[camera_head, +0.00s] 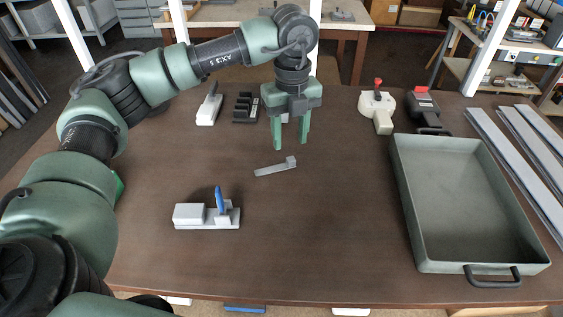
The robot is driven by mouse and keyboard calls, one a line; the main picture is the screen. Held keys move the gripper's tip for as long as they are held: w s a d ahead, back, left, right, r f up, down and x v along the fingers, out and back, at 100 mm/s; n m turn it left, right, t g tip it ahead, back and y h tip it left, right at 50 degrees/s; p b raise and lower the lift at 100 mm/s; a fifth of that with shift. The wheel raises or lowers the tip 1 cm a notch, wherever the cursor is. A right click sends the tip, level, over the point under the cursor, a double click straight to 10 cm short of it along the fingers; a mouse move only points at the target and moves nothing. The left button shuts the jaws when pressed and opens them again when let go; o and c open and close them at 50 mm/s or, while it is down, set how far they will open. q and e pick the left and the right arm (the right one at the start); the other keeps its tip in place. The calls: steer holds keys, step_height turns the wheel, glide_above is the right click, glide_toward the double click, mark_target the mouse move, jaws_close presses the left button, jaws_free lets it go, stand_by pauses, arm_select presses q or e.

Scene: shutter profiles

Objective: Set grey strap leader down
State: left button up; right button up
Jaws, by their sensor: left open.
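The grey strap leader (275,167), a short flat strip with a small raised block at its right end, lies on the brown table (330,220) near the middle. My left gripper (291,143) points down with its two green fingers apart and nothing between them. In the picture it is just behind and above the strap leader's right end, apart from it. My right gripper is not in view.
A grey tray (406,205) with a black handle stands at the right, beside long metal profiles (515,150). A white fixture with a blue lever (192,215) sits front left. A white device (378,108), a black-and-red device (424,106) and a black holder (245,107) stand behind.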

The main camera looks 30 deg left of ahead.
mark_target(291, 158)
arm_select(q)
steer(key=shift+f, duration=0.45)
steer(key=f+p, duration=0.1)
steer(key=f, duration=0.1)
steer(key=f+p, duration=0.2)
steer(key=shift+d+f, duration=0.2)
steer(key=shift+f, duration=0.3)
jaws_close()
